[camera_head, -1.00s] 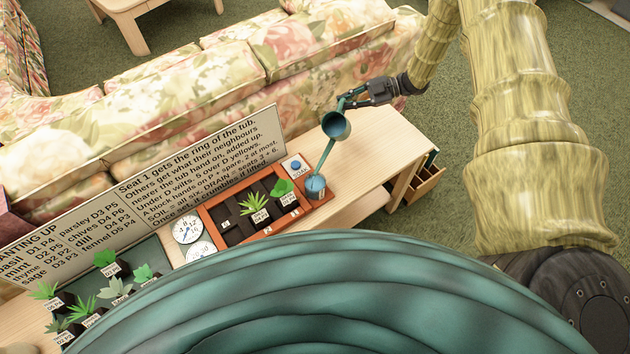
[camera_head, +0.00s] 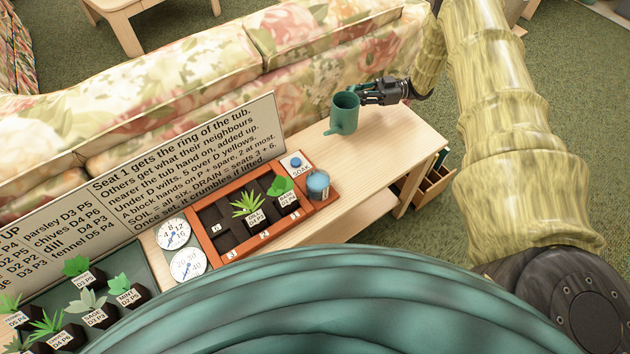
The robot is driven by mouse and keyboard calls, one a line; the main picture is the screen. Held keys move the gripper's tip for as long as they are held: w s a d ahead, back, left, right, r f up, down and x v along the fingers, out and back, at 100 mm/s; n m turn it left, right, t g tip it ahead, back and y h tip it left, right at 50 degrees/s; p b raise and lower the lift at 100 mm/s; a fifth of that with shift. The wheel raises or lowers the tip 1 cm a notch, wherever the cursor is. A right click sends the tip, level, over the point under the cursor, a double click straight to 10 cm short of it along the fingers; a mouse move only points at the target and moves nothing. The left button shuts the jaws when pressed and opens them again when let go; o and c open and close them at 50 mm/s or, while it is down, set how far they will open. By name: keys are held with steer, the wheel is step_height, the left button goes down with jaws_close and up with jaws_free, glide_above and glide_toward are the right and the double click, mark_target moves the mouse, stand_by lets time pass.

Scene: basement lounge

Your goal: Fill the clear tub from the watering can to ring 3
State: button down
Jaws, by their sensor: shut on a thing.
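The clear tub (camera_head: 318,187) stands at the right end of the orange tray and holds blue water. Its rings are too small to read, so I cannot tell the level. The teal watering can (camera_head: 345,115) is upright above the bench, behind and to the right of the tub and apart from it. No stream shows from it. My gripper (camera_head: 372,95) is shut on the can at its far right side; the fingers' exact hold is partly hidden.
The orange tray (camera_head: 208,240) holds small potted plants in numbered seats, beside a SOAK button (camera_head: 296,162). Two white dials (camera_head: 173,233) lie left of it. A lettered board (camera_head: 190,165) stands behind. More potted plants (camera_head: 95,305) are at lower left. The bench's right end (camera_head: 405,150) is clear.

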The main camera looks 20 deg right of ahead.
steer(key=shift+s+d+r, duration=0.1)
steer(key=shift+d+r, duration=0.05)
steer(key=shift+r, duration=0.15)
steer(key=shift+r+p, duration=1.6)
steer(key=shift+r, duration=0.8)
